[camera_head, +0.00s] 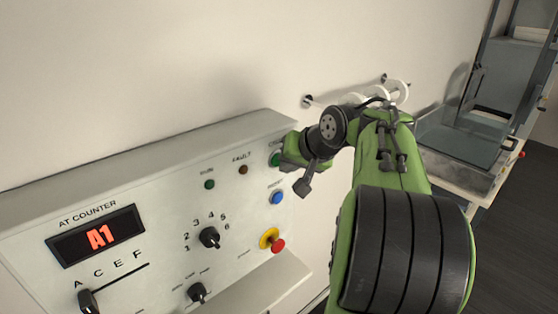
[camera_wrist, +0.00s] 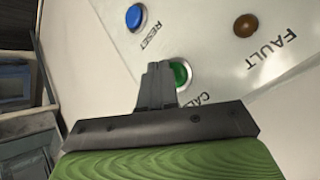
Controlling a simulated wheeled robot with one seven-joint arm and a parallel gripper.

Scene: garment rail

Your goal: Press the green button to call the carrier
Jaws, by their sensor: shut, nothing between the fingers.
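The green button (camera_head: 275,160) sits at the upper right of the control panel, partly hidden by my gripper in the head view. In the wrist view the green button (camera_wrist: 181,74) shows just right of my fingertips, above the partly covered word that starts "CAL". My gripper (camera_wrist: 158,68) is shut and empty, its fingers pointing at the panel beside the button and overlapping its left edge in the picture. I cannot tell whether the fingertips touch the button. In the head view my gripper (camera_head: 285,156) is at the panel's right end, its fingertips hidden.
The panel (camera_head: 150,180) also has a blue reset button (camera_head: 277,198), a red knob on a yellow base (camera_head: 272,240), a brown fault lamp (camera_head: 243,169) and a display reading A1 (camera_head: 97,237). White wall rings (camera_head: 397,92) and a grey metal frame (camera_head: 475,130) stand to the right.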

